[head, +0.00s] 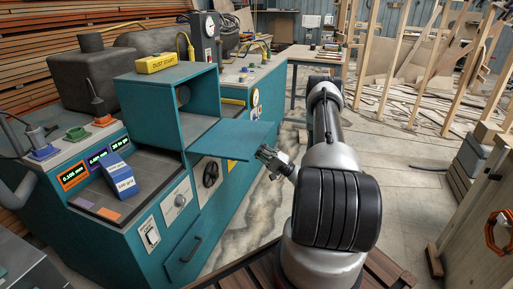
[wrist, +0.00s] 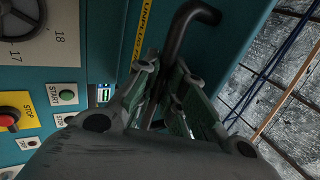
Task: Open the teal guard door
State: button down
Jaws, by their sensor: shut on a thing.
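The teal guard door (head: 238,140) is a flat panel that juts out to the right from the lower edge of the teal box (head: 160,97). My gripper (head: 268,156) is at the door's outer right end. In the wrist view my gripper (wrist: 168,100) is shut on a black bent bar handle (wrist: 178,38), with one finger on each side of it. The handle is hidden in the head view.
A blue-white box (head: 120,180) lies on the left ledge. Grey floor is open right of my arm.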

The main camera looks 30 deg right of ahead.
jog(key=c, duration=1.5)
grip_release()
notch_tip(320, 180, up, 10)
jog(key=shift+r, duration=0.1)
